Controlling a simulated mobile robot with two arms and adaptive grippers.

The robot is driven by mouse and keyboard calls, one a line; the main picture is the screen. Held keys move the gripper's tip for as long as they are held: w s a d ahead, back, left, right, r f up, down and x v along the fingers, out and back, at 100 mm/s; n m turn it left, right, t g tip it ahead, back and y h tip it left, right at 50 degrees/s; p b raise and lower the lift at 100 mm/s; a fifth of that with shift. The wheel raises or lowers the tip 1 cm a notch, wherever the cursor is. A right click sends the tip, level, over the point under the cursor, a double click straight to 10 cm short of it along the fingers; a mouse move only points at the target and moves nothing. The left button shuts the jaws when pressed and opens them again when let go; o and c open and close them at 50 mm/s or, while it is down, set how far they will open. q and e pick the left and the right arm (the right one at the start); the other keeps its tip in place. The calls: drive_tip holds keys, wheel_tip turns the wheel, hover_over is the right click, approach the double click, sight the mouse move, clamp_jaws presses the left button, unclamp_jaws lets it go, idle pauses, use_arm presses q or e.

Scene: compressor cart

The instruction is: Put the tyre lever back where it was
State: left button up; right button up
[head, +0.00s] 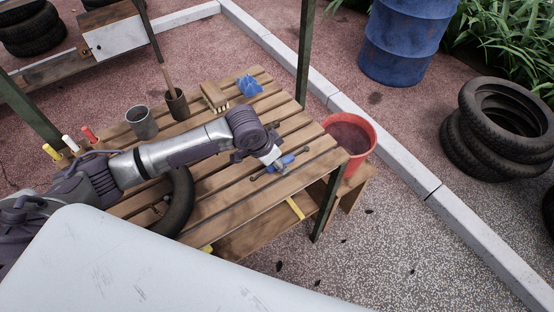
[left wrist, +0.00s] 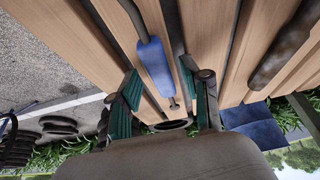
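The tyre lever, a dark metal bar with a blue grip (head: 288,160), lies across the slats near the right end of the wooden bench (head: 240,207). My left gripper (head: 279,167) is right over it, and partly hides it in the head view. In the left wrist view the blue grip (left wrist: 155,66) lies along the slats, in line with the gap between the fingers. The green-padded fingers of the left gripper (left wrist: 165,108) are spread apart. I cannot tell whether they touch the lever. My right gripper is not in view.
On the bench are a grey metal cup (head: 142,122), a brown can (head: 177,104), a wooden brush (head: 214,96), a blue cloth (head: 249,87) and a black tyre (head: 180,205) under my arm. A red bucket (head: 367,128) stands beyond the right end. Green posts rise at the bench corners.

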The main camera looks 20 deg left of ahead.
use_arm(q)
drive_tip(key=shift+r, duration=0.1)
drive_tip(key=v, duration=1.2)
drive_tip(key=shift+d, duration=0.1)
idle(0.7)
